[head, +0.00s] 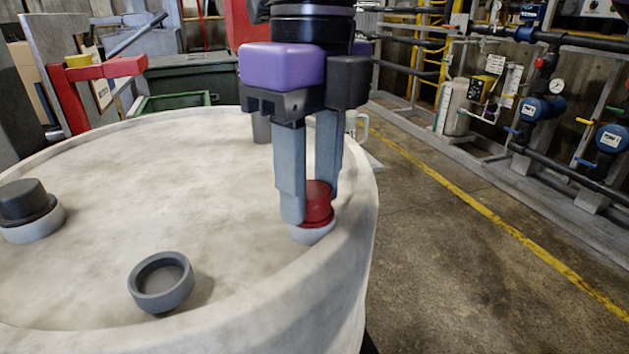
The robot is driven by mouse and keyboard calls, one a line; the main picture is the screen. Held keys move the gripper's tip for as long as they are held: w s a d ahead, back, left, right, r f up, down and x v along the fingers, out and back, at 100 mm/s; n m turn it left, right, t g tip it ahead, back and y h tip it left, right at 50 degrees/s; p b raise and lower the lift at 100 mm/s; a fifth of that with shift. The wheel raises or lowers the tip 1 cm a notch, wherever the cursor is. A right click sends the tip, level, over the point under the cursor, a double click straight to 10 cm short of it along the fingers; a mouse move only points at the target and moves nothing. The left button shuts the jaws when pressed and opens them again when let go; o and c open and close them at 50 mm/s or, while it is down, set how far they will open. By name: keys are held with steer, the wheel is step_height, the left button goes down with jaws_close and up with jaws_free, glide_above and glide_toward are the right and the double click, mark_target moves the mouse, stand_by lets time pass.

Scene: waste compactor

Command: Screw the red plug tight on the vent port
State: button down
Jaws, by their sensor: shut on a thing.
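The red plug (317,204) sits upright on the pale vent port (314,234) near the right rim of the large whitish drum top (190,175). My gripper (307,200) points straight down, with its two grey fingers shut on the red plug, one on each side. The plug's lower edge meets the port. The thread is hidden, so I cannot tell how deep the plug sits.
A dark grey cap (24,203) stands on a pale port at the left of the drum top. A grey open ring-like cup (160,282) lies near the front. A grey post (261,127) stands behind my gripper. Pipes and gauges line the right wall beyond clear floor.

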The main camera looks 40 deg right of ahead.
steer(key=shift+s+d, duration=0.2)
steer(key=shift+s, duration=0.05)
